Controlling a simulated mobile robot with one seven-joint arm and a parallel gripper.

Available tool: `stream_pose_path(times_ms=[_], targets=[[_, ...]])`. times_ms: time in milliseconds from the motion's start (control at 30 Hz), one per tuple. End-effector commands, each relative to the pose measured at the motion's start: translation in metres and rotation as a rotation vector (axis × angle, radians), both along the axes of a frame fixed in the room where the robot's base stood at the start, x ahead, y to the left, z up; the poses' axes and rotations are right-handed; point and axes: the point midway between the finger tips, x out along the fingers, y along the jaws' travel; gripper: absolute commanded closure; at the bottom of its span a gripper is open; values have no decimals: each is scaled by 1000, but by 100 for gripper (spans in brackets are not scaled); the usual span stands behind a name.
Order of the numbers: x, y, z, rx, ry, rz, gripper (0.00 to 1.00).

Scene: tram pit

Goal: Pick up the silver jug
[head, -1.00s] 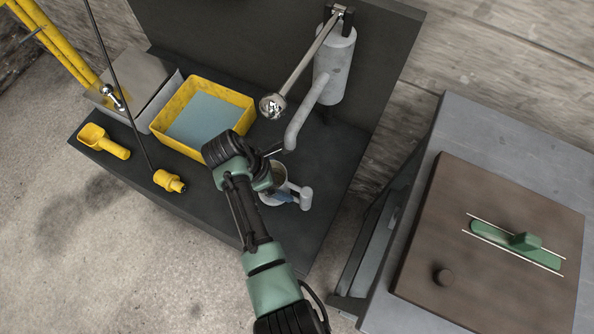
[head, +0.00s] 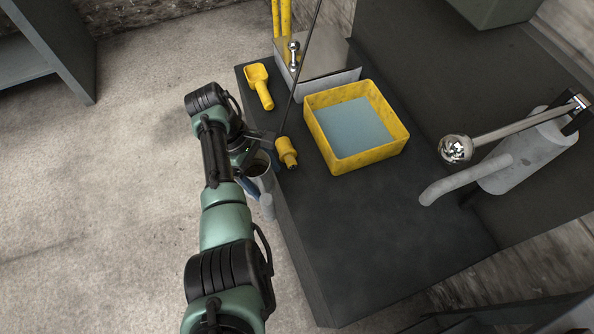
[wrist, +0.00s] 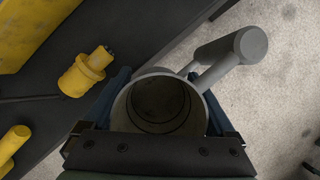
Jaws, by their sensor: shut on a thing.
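The silver jug (wrist: 198,105) is a round grey metal vessel with a handle that points up and right in the wrist view. Its mouth faces the wrist camera and its inside looks dark. My gripper (wrist: 160,110) is shut on the jug, with a blue finger on either side of it. In the head view the jug (head: 262,180) shows at the end of my arm, partly hidden by my gripper (head: 252,172). It is beside the left edge of the dark bench, over the floor side. I cannot tell its exact height.
On the dark bench (head: 350,225) are a yellow tray of bluish liquid (head: 318,128), a yellow scoop (head: 260,85) and a yellow fitting (head: 286,152) near my gripper. A grey tank with a spout (head: 520,160) stands at right. The floor (head: 120,180) at left is clear.

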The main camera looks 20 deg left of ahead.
Motion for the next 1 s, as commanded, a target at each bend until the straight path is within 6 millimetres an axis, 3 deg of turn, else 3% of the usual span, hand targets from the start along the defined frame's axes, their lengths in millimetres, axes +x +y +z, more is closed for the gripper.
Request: stream_pose_path(times_ms=[100,400,733,1000], targets=[[1,25,-7,1,-3,2,84],[2,69,-7,2,-3,2,84],[1,103,-7,2,-3,1,84],[2,119,-6,1,-2,1,84]])
